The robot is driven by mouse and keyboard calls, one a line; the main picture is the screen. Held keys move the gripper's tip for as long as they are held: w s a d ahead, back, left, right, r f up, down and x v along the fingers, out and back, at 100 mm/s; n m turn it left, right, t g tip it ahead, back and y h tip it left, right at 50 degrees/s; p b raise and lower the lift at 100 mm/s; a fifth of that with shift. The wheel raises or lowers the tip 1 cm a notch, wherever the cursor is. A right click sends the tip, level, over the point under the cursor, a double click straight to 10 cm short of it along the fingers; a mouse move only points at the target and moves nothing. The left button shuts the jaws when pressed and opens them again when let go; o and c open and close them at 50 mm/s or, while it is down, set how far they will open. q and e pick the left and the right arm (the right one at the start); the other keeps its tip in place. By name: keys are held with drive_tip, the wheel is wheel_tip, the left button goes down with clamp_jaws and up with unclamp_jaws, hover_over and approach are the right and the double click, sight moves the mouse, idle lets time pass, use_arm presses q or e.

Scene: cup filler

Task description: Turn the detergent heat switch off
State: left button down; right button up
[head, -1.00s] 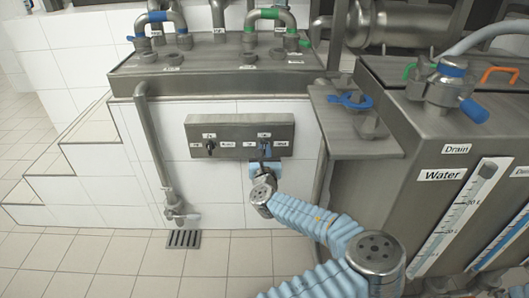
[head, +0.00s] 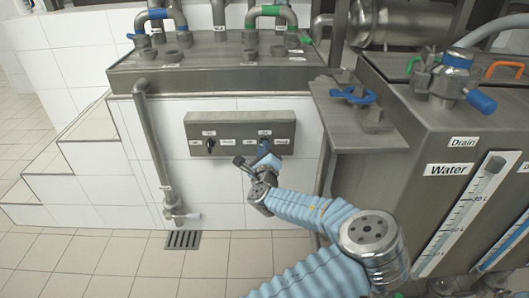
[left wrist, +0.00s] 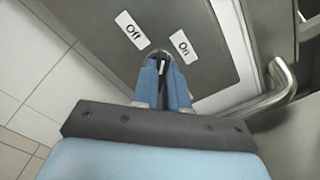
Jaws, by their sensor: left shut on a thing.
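The grey switch panel (head: 238,130) is fixed to the white tiled wall, with two switches on it. My left gripper (head: 264,150) is at the right-hand switch, whose knob is mostly hidden by the fingers. In the left wrist view, the blue fingers (left wrist: 163,80) are shut on the small switch knob (left wrist: 160,56). An "Off" label (left wrist: 131,30) lies left of the knob and an "On" label (left wrist: 183,46) right of it. The knob's pointing direction is hidden. The other switch (head: 210,143) is dark and free. My right gripper is not in view.
A vertical pipe with a valve (head: 172,213) stands left of the panel. A steel tank (head: 440,120) with "Water" and "Drain" labels and a small ledge with a blue-handled valve (head: 358,95) are on the right. White steps (head: 60,165) are at the left.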

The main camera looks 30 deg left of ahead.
use_arm(q)
drive_tip(key=n+b, duration=0.1)
drive_tip(key=n, duration=0.3)
drive_tip(key=n+b, duration=0.1)
drive_tip(key=n, duration=0.3)
drive_tip(key=shift+s+a+f+n, duration=0.1)
drive_tip(key=shift+f+n, duration=0.1)
drive_tip(key=shift+n, duration=0.5)
drive_tip(key=c, duration=1.2)
unclamp_jaws()
drive_tip(key=shift+o, duration=0.2)
